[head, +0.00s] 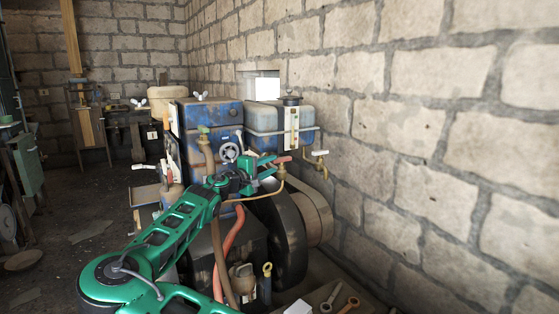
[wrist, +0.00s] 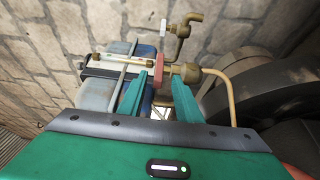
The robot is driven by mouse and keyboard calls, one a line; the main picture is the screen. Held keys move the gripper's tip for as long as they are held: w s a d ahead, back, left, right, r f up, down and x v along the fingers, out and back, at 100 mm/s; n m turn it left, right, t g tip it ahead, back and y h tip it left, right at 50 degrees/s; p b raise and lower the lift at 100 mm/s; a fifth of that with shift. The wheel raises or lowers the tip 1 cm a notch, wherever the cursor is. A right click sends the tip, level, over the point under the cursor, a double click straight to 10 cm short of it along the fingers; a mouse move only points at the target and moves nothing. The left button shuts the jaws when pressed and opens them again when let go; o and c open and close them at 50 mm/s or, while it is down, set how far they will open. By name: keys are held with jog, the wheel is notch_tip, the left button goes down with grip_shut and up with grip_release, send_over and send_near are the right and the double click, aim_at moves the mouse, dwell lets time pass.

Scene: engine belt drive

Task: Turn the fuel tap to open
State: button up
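The fuel tap shows in the wrist view as a brass body (wrist: 187,72) with a red handle (wrist: 160,70). In the head view the red handle (head: 284,159) sits at the lower front of the fuel tank (head: 265,120), just beyond my gripper (head: 270,174). In the wrist view my gripper (wrist: 160,80) is open, with one green finger on each side of the red handle. I cannot tell whether either finger touches it. A thin copper pipe (wrist: 229,88) curves away from the brass body. The fuel tank (wrist: 97,92) also shows at left in the wrist view.
A second brass tap (wrist: 180,30) with a white handle (wrist: 163,27) sits close behind, by the block wall. A dark flywheel (head: 285,235) stands below. The blue engine block (head: 210,115) and an open box of tools (head: 330,297) are nearby.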

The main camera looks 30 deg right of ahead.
jog(key=x, duration=1.1)
jog(key=shift+d, duration=0.25)
jog(key=shift+w, duration=0.15)
jog(key=shift+c, duration=0.3)
grip_shut()
